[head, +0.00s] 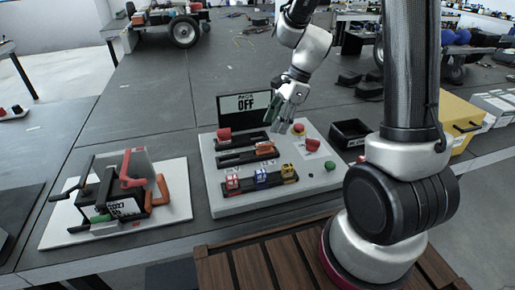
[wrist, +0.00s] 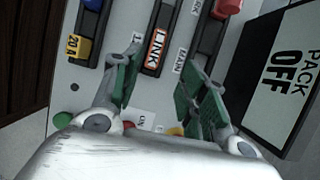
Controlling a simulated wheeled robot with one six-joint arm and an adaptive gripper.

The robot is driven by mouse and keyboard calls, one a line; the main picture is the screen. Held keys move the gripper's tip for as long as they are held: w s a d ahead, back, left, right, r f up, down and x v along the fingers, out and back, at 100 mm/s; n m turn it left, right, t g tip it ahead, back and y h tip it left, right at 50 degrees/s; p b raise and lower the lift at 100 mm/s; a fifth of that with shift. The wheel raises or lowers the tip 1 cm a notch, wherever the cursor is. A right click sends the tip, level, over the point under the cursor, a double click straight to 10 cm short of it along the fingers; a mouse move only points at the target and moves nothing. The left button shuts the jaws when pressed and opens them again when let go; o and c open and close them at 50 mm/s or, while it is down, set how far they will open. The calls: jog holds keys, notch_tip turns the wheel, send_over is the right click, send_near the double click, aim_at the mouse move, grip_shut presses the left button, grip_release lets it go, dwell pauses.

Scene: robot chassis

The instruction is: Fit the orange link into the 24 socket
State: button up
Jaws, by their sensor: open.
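The orange link (head: 266,149) lies at the right end of the middle black slot on the pale panel (head: 222,195). In the wrist view the link (wrist: 157,48) carries a white LINK label and sits in a black holder. My gripper (head: 285,112) is above the panel's back right part. In the wrist view my gripper's green-padded fingers (wrist: 160,75) are spread wide, one on each side of the link's line, with nothing between them. The link is apart from both pads, as far as I can tell. No 24 marking is readable, so I cannot tell which socket it is.
A PACK OFF display (head: 245,105) stands behind the panel. Red, blue and yellow fuses (head: 261,178) line its front. A red block (head: 224,134) sits at the back slot. A black tray (head: 349,134) is right. A handled unit (head: 120,195) on a white board is left.

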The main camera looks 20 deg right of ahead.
aim_at(267, 142)
jog(key=x, duration=0.5)
jog(key=s+x, duration=0.1)
jog(key=x, duration=0.1)
jog(key=shift+a+f, duration=0.3)
jog(key=shift+a, duration=0.05)
jog(key=shift+c, duration=0.2)
grip_shut()
